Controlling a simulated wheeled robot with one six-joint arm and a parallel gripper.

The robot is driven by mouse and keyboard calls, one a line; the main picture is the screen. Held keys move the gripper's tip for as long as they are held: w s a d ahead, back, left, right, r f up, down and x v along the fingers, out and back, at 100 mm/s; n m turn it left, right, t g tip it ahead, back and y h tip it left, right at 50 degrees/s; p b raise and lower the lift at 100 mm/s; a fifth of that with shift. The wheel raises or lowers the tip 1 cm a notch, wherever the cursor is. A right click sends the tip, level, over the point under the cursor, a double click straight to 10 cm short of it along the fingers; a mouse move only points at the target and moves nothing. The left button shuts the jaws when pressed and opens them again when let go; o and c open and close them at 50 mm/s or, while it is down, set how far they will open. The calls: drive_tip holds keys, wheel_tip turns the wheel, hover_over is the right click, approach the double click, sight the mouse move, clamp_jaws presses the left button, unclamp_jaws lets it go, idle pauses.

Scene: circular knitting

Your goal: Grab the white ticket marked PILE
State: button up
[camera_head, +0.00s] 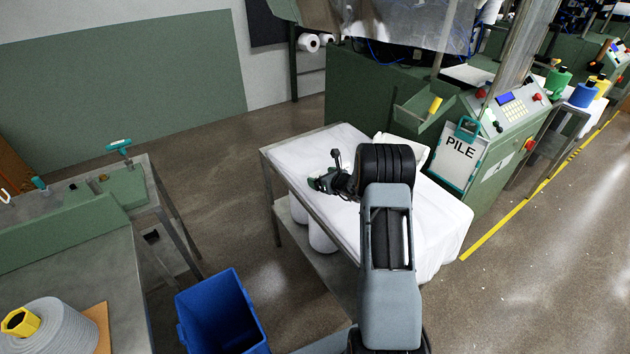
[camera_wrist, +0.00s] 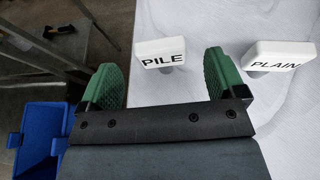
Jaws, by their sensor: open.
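The white ticket marked PILE (camera_wrist: 162,52) shows in the wrist view as a small block with black letters, over the white-covered surface. A similar white ticket marked PLAIN (camera_wrist: 280,55) stands to its right. My gripper (camera_wrist: 160,78) is open, its two green-padded fingers apart. In the head view my gripper (camera_head: 322,181) is over the left part of the white-covered table (camera_head: 440,222). I cannot make out the small tickets there; my arm hides part of the table.
A teal-framed board also reading PILE (camera_head: 459,155) hangs on the green machine (camera_head: 372,102) behind the table. A blue bin (camera_head: 222,315) stands on the floor at front left. A workbench (camera_head: 75,275) with a grey yarn cone (camera_head: 50,328) is at left.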

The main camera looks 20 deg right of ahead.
sight(316, 175)
drive_tip(key=shift+p+x, duration=0.7)
drive_tip(key=shift+x, duration=1.7)
drive_tip(key=c, duration=1)
drive_tip(key=shift+r, duration=0.1)
